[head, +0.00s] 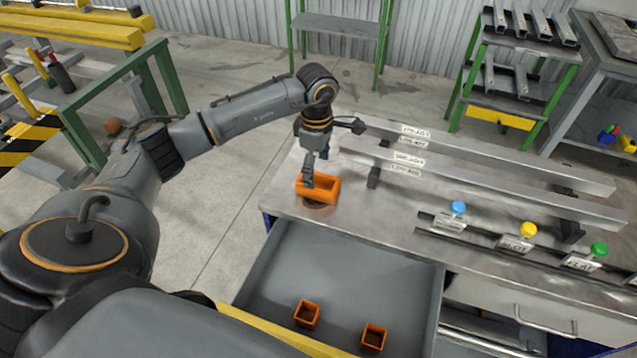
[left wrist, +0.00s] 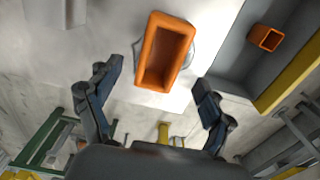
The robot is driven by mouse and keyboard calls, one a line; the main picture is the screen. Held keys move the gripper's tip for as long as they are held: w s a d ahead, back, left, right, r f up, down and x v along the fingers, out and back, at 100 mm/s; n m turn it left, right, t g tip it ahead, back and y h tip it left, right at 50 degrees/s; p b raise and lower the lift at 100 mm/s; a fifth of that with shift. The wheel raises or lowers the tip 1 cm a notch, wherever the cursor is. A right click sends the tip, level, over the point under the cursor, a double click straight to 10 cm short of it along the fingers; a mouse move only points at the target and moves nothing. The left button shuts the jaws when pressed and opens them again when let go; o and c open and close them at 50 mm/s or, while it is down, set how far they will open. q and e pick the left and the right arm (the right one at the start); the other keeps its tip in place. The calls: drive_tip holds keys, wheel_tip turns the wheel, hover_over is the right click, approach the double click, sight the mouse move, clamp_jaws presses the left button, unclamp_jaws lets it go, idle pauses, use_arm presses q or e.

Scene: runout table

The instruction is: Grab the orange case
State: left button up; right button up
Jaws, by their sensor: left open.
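The orange case (head: 328,190) is an open-topped, long box near the left end of the metal table. It seems to stand on a round, dark base, mostly hidden beneath it. My left gripper (head: 309,176) points down at the case's left part in the head view. In the left wrist view the case (left wrist: 151,50) lies ahead, between the lines of the two spread, empty fingers of my left gripper (left wrist: 156,76). I cannot tell whether a finger touches it. My right gripper does not show.
An open grey drawer (head: 285,262) below the table's front holds two small orange boxes (head: 306,314) (head: 373,338). Long metal rails (head: 480,152) run along the table's back. Blue (head: 458,208), yellow (head: 528,229) and green (head: 599,249) knobs stand to the right.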

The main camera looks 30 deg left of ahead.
sight(318, 181)
use_arm(q)
drive_tip(key=shift+f+p, duration=0.3)
drive_tip(key=f+p, duration=0.2)
drive_tip(key=f, duration=0.2)
drive_tip(key=shift+d+f, duration=0.15)
drive_tip(key=shift+d, duration=0.05)
drive_tip(key=shift+f, duration=0.2)
drive_tip(key=c, duration=1.3)
